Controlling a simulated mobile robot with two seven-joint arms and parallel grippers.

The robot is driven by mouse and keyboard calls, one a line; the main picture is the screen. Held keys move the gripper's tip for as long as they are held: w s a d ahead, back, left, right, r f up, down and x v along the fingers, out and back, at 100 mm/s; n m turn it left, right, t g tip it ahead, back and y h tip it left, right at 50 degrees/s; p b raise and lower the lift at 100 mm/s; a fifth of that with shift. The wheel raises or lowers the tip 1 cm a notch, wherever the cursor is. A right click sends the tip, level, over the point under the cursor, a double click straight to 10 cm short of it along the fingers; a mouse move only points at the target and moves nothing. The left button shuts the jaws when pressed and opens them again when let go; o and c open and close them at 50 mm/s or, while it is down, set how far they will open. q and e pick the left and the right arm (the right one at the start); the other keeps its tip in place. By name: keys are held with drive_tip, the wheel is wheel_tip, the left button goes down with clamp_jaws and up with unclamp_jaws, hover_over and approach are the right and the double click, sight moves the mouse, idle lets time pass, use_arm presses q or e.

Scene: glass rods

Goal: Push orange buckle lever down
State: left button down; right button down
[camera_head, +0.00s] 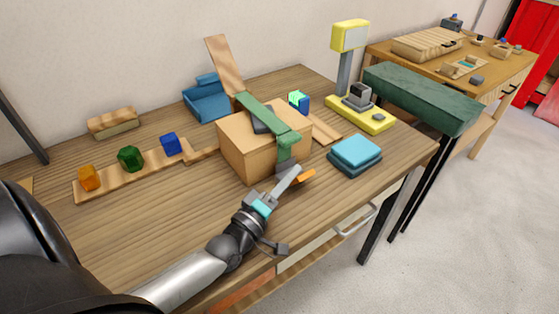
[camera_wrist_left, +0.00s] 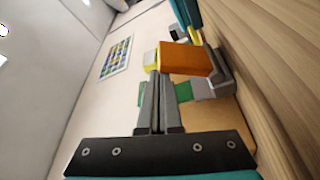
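The orange buckle lever (camera_head: 304,176) sticks out at the front right of a wooden box (camera_head: 247,150), below a green strap (camera_head: 285,148) that runs over the box and down its front. In the left wrist view the orange lever (camera_wrist_left: 185,58) is a block just beyond and to the right of my fingertips. My left gripper (camera_head: 294,171) points at the lever from the front left. Its two grey fingers (camera_wrist_left: 157,78) lie close together with nothing visible between them. I cannot tell whether the tips touch the lever. My right gripper is not in view.
A stack of blue blocks (camera_head: 355,155) stands right of the box. A yellow scale-like device (camera_head: 361,113) is behind it. Colored blocks sit on a wooden strip (camera_head: 148,178) at the left. The front-left tabletop is mostly clear apart from my arm.

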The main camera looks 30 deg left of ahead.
use_arm(q)
drive_tip(key=shift+s+d+f, duration=0.2)
drive_tip(key=shift+d+f, duration=0.25)
drive_tip(key=shift+d, duration=0.15)
drive_tip(key=shift+d+f+p, duration=0.1)
drive_tip(key=shift+p, duration=0.2)
wheel_tip(320, 180, up, 20)
drive_tip(key=p, duration=0.8)
